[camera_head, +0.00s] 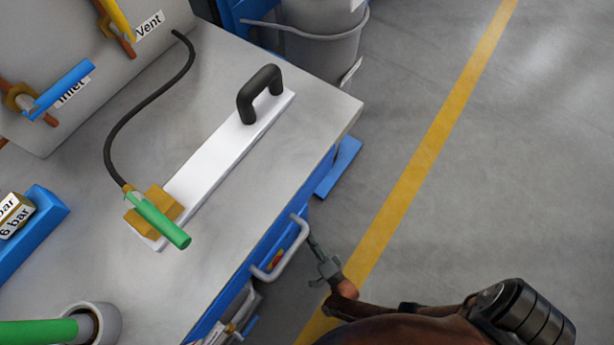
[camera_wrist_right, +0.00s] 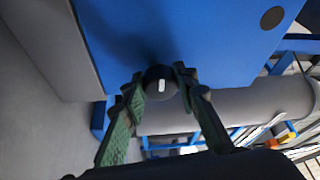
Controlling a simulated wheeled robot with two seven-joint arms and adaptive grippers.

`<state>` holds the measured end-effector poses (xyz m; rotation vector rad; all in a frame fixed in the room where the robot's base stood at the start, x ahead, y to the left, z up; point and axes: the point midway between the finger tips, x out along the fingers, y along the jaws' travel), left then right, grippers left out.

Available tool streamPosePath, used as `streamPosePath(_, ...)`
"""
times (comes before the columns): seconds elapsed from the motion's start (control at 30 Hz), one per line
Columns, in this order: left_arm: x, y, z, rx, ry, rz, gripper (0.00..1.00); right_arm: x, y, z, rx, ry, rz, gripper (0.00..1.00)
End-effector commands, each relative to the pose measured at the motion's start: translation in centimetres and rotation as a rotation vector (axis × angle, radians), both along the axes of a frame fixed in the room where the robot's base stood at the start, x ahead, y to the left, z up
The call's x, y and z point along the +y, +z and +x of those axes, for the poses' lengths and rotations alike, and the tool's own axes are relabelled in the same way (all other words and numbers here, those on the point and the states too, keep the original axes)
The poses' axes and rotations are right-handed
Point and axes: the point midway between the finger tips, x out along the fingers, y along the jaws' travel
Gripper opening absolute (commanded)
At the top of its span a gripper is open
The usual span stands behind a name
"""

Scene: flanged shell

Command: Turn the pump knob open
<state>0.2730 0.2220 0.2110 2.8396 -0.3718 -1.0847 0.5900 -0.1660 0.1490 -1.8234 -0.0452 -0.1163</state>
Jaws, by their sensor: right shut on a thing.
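A small round black knob (camera_wrist_right: 159,88) with a white pointer mark sits on the blue side panel (camera_wrist_right: 215,40) in the right wrist view. Its mark points nearly straight up and down in that view. The two green fingers of my right gripper (camera_wrist_right: 160,74) are closed on the knob from both sides. In the head view my right gripper (camera_head: 312,243) reaches from the lower right to the bench's side, beside a grey handle. The knob is hidden there under the bench edge. My left gripper is not in view.
The grey bench top (camera_head: 90,215) carries a white bar (camera_head: 215,150) with a black handle (camera_head: 262,90), a green lever (camera_head: 160,222) and a black hose (camera_head: 115,130). A grey bar handle (camera_head: 290,250) sticks out near my right gripper. A grey bucket (camera_head: 320,40) stands behind.

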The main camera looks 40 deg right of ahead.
Motion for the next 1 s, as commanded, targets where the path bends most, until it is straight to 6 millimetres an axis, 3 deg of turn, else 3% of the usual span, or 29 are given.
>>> streamPosePath(0.37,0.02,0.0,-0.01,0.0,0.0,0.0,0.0,-0.09,-0.07,-0.08,0.0,-0.002,-0.006,0.03)
streamPosePath(0.4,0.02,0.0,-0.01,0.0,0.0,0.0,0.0,-0.1,-0.07,-0.08,0.0,-0.002,-0.006,0.29)
streamPosePath(0.6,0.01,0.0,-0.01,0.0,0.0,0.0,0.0,-0.07,-0.05,-0.04,0.0,-0.001,-0.005,0.43)
streamPosePath(1.0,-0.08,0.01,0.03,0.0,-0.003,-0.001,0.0,-0.02,-0.01,0.0,-0.001,0.0,-0.004,0.45)
